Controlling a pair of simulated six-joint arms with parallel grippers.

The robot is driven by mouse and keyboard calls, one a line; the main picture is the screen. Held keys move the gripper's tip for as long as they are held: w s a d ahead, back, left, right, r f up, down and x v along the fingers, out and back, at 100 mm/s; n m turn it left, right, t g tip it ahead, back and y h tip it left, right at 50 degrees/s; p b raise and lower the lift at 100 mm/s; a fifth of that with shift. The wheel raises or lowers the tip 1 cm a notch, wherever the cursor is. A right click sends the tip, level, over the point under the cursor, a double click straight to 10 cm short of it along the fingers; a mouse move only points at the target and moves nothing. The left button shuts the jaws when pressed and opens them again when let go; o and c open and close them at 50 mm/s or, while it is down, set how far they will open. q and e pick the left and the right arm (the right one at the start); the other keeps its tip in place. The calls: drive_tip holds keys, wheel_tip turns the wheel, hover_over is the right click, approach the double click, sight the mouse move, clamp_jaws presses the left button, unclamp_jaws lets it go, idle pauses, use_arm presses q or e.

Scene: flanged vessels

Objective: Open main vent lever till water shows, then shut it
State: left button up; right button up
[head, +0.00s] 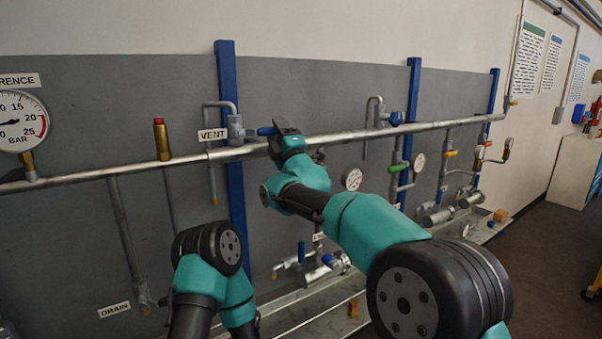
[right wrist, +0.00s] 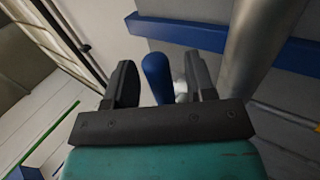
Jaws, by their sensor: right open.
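No water shows at the outlet's lower end. The blue vent lever (head: 266,131) points right, level along the pipe. My right gripper (head: 281,128) is at the lever's right end. In the right wrist view the blue lever (right wrist: 157,76) stands between the open fingers (right wrist: 160,85), with gaps visible on both sides. My left arm's links show low in the head view; its gripper does not.
The long grey main pipe (head: 100,174) runs close by the right gripper. A pressure gauge (head: 18,122) and a brass fitting with red cap (head: 161,138) are at left. A second blue-handled valve (head: 397,118) is farther right. Blue posts (head: 229,80) stand against the wall.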

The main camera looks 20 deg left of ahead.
drive_tip(key=v, duration=1.5)
drive_tip(key=shift+f, duration=0.1)
